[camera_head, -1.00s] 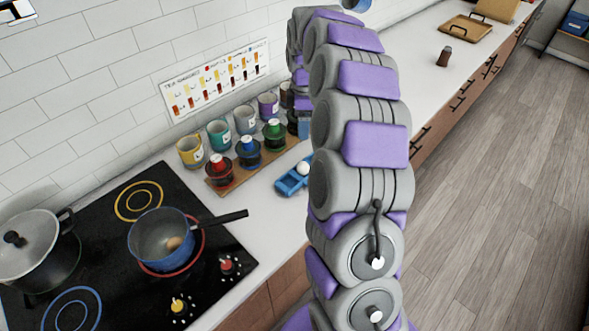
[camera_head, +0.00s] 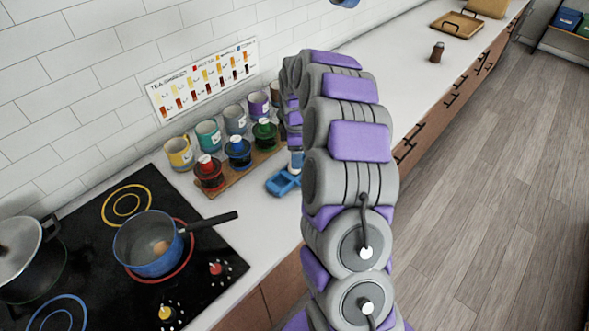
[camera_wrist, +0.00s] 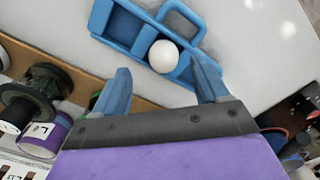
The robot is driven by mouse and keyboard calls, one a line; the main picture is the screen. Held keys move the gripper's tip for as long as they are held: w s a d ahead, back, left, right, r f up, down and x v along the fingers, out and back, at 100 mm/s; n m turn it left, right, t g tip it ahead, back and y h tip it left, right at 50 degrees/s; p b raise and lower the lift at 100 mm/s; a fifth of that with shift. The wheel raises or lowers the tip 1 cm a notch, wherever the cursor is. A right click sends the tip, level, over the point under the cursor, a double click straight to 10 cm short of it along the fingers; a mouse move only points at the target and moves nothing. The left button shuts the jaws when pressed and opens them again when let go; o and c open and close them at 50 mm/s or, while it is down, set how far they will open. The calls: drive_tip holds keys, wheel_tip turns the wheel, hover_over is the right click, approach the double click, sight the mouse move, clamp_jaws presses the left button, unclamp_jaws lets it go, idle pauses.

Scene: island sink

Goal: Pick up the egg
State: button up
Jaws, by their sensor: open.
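A white egg (camera_wrist: 163,56) sits in one compartment of a blue holder (camera_wrist: 120,28) with a handle, on the white counter. The holder also shows in the head view (camera_head: 284,183), beside my arm, where the white egg is hidden. My gripper (camera_wrist: 161,66) is open, its two blue fingers pointing toward the holder. The egg appears between the fingertips in the wrist view; I cannot tell the remaining distance. A second, brownish egg (camera_head: 160,247) lies in the blue pot (camera_head: 150,262) on the stove.
A wooden rack (camera_head: 236,183) with several coloured bottles and mugs stands left of the holder by the tiled wall. A lidded pot (camera_head: 28,262) is on the black stove. A small brown shaker (camera_head: 437,52) and a wooden tray (camera_head: 462,24) stand farther along the counter.

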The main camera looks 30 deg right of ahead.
wheel_tip(320, 180, down, 3)
drive_tip(key=shift+s+f+b, duration=0.1)
drive_tip(key=shift+b, duration=0.25)
drive_tip(key=shift+a+f, duration=0.15)
drive_tip(key=shift+f, duration=0.2)
drive_tip(key=shift+a, duration=0.3)
drive_tip(key=shift+c, duration=0.2)
drive_tip(key=shift+r, duration=0.1)
drive_tip(key=shift+c, duration=0.8)
drive_tip(key=shift+d, duration=0.25)
drive_tip(key=c, duration=0.6)
